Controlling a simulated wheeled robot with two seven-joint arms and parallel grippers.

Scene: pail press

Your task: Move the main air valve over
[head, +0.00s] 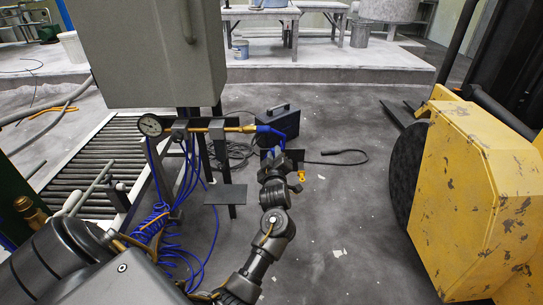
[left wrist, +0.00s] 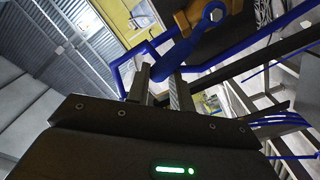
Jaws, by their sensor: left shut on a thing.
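The main air valve has a blue lever (head: 268,131) at the right end of a brass pipe (head: 231,129) in the head view. My left gripper (head: 272,153) is at this lever, just right of the press cabinet. In the left wrist view the lever (left wrist: 170,58) runs down between the fingers of my left gripper (left wrist: 161,88), which is shut on it. The lever's round pivot end (left wrist: 214,14) shows against the brass valve body (left wrist: 190,16). The gripper partly hides the lever in the head view. My right gripper is not in view.
A round gauge (head: 151,125) is at the pipe's left end. Coiled blue hoses (head: 160,222) hang below it. A grey cabinet (head: 150,50) stands above a roller conveyor (head: 100,160). A dark case (head: 279,121) sits on the floor behind.

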